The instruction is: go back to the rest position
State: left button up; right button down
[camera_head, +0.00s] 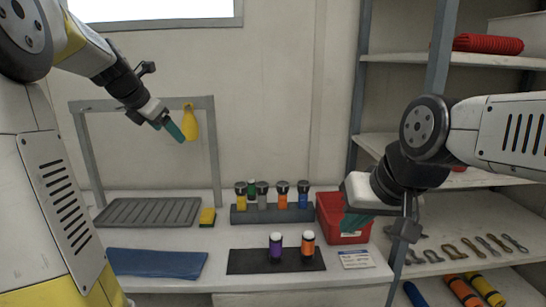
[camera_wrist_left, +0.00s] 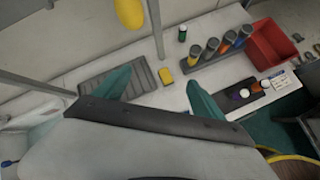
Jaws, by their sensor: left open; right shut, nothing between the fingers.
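My left gripper (camera_head: 172,129) is raised at the upper left in the head view, with open teal fingers and nothing between them. It is near the yellow hanging object (camera_head: 190,122) on the grey frame; the head view does not settle whether they touch. In the left wrist view my left gripper (camera_wrist_left: 158,84) shows its two fingers spread wide above the bench, and the yellow object (camera_wrist_left: 129,13) hangs beyond them. My right gripper (camera_head: 357,221) is low at the right, its teal fingers shut and empty, in front of the red bin (camera_head: 330,211).
On the white bench are a ribbed grey tray (camera_head: 148,212), yellow sponge (camera_head: 207,217), blue cloth (camera_head: 157,263), a rack (camera_head: 270,214) of several capped cylinders, and a black mat (camera_head: 250,262) with purple (camera_head: 275,248) and orange (camera_head: 308,245) cylinders.

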pick_arm(q)
jog(key=s+d+f+m, duration=0.3)
jog(key=s+d+m, duration=0.2)
jog(key=s+m, duration=0.4)
jog(key=s+d+f+m+g, duration=0.1)
jog(key=s+d+f+m, duration=0.2)
jog(key=s+m, duration=0.7)
jog(key=s+d+f+m+g, duration=0.1)
jog(key=s+d+f+m, duration=0.3)
jog(key=s+d+m, duration=0.3)
jog(key=s+m, duration=0.2)
jog(key=m, duration=0.1)
jog(key=shift+s+d+m, duration=0.25)
jog(key=shift+s+m, duration=0.1)
jog(key=shift+m, duration=0.05)
